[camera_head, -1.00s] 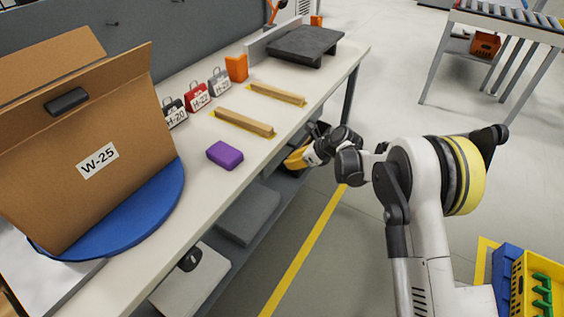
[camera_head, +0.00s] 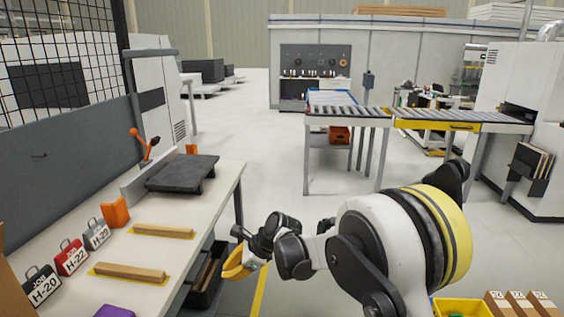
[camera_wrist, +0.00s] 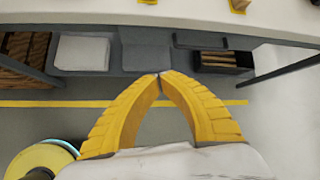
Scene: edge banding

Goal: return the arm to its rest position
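My arm (camera_head: 385,240) is folded beside the right long edge of the workbench, in the head view. My gripper (camera_head: 238,264), with yellow fingers, hangs at its end over the floor side of the bench edge. In the wrist view my gripper (camera_wrist: 160,75) has its two curved yellow fingers meeting at the tips, with nothing between them. The bench edge and its lower shelf lie beyond the fingertips, and the fingers look clear of both.
The workbench (camera_head: 212,212) carries two wooden strips (camera_head: 162,231), tagged blocks (camera_head: 70,256), an orange block (camera_head: 115,212) and a dark plate (camera_head: 182,173). A dark bin (camera_head: 210,278) sits under it. A roller conveyor (camera_head: 345,108) stands ahead. A yellow crate (camera_head: 460,306) is at lower right. Open floor lies between.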

